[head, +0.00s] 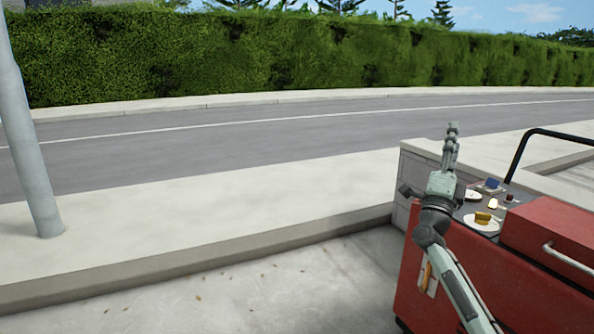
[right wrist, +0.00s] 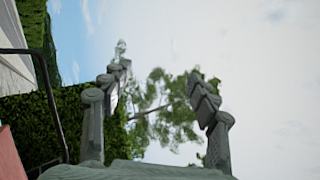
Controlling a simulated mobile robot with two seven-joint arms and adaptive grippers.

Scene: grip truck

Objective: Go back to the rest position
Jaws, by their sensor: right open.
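My right gripper (head: 452,148) is raised above the left end of a red cart (head: 530,225) in the head view, with its fingers pointing up. In the right wrist view its two fingers (right wrist: 160,95) stand apart with nothing between them, only sky and tree leaves behind. My right arm crosses in front of the cart and hides part of its left end. My left gripper is not in view.
Plates (head: 482,222) with food and small items sit on the cart's dark top. A black rail (head: 540,132) rises behind it. A grey pole (head: 24,150) stands at the left. The pavement (head: 250,285) left of the cart is clear. A road and hedge lie beyond.

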